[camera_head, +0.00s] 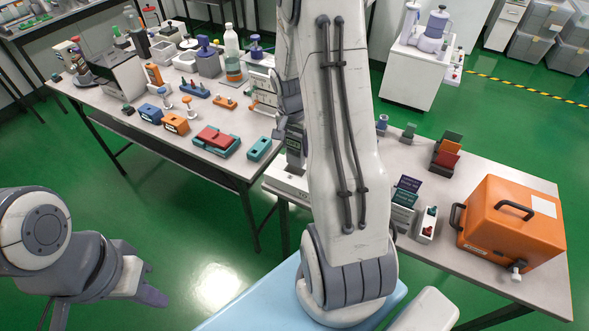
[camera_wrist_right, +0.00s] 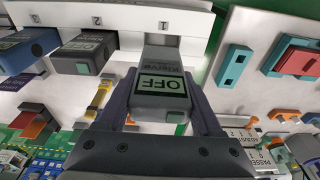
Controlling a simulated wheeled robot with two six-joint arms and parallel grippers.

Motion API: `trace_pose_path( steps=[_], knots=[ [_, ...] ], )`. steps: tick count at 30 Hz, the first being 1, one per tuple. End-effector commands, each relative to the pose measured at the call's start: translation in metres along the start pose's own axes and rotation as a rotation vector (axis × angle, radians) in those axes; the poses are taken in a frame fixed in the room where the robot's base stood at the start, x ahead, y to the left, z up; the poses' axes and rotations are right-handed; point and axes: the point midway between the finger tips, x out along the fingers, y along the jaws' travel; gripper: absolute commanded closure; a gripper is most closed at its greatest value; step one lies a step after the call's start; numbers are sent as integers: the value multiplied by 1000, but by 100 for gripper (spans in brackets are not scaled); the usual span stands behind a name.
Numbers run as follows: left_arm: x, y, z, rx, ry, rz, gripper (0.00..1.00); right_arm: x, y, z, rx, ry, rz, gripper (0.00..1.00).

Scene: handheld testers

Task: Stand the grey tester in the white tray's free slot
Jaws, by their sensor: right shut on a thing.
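The tester's far end is at the white tray (camera_wrist_right: 150,20), by the slot marked 1. I cannot tell whether it is inside the slot. Another grey tester (camera_wrist_right: 84,64) stands at the slot marked 2. In the head view the white tray (camera_head: 284,184) is partly hidden behind my right arm, and the right gripper is mostly hidden. My left gripper (camera_head: 150,278) is open and empty, over the floor.
A teal block (camera_wrist_right: 234,65) and a red case (camera_wrist_right: 296,60) lie to the right. In the head view an orange case (camera_head: 512,232) stands on the right table.

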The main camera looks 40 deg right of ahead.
Motion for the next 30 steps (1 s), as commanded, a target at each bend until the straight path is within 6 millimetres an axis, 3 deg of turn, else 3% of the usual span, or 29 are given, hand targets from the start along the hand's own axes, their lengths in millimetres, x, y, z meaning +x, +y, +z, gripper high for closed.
trace_pose_path(
  steps=[3,10,15,27,28,30],
  knots=[
    [-1,0,0,0,0,0,100,20,-1,4,-4,-3,1,94],
    [-1,0,0,0,0,0,100,39,-3,8,-9,-1,-1,94],
    [1,0,0,0,0,0,100,63,-3,12,-10,-1,0,94],
    [6,0,0,0,0,0,100,70,-3,12,-10,2,-4,94],
    [6,0,0,0,0,0,100,70,-3,12,-10,1,-4,29],
    [4,0,0,0,0,0,100,68,-3,12,-10,1,-3,3]
  ],
)
